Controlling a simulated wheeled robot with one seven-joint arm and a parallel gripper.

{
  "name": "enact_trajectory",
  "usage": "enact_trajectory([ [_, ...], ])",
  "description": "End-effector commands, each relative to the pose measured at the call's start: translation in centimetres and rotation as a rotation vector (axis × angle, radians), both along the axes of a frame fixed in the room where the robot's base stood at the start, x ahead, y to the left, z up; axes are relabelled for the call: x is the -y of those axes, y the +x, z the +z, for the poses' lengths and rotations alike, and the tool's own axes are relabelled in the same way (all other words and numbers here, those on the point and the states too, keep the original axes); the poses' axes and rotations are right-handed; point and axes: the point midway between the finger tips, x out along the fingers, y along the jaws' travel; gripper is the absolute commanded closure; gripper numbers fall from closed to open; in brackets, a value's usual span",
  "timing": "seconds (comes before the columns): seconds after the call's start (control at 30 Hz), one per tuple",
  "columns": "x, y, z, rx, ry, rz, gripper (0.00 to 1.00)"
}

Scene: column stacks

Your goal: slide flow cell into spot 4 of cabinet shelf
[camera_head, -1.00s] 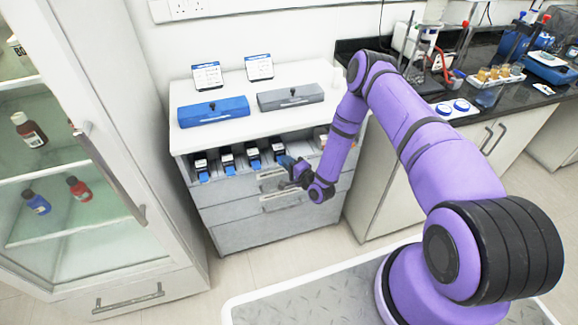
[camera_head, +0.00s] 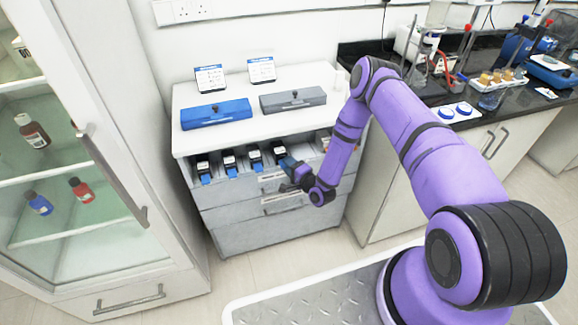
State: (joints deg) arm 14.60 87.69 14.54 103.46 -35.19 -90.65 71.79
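The white cabinet (camera_head: 182,133) has an open shelf below its top. Several black units with white labels and blue front ends stand in a row on the shelf: a leftmost one (camera_head: 204,168), a second (camera_head: 229,162), a third (camera_head: 254,160) and a fourth (camera_head: 279,153). My gripper (camera_head: 291,170) is at the shelf's front edge by the fourth unit. A blue piece (camera_head: 287,163), perhaps the flow cell, is at its fingertips. The fingers are too small and hidden to show whether they are closed on it.
A blue case (camera_head: 215,114) and a grey case (camera_head: 292,100) lie on the cabinet top, with two small signs behind. Grey drawers (camera_head: 265,230) are below the shelf. A glass-door cabinet (camera_head: 70,170) stands at left, and a black bench (camera_head: 480,100) with lab items at right.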

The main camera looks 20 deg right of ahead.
Motion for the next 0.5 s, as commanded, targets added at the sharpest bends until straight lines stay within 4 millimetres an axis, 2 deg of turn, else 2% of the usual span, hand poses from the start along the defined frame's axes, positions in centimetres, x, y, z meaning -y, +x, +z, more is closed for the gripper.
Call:
enact_trajectory([
  [0.17, 0.2, -0.4, -0.1, -0.002, 0.000, 0.000, 0.62],
  [0.27, 0.5, -1.3, -0.1, -0.003, 0.000, 0.000, 0.62],
  [0.5, 2.3, -5.3, -0.1, -0.005, 0.001, -0.002, 0.62],
])
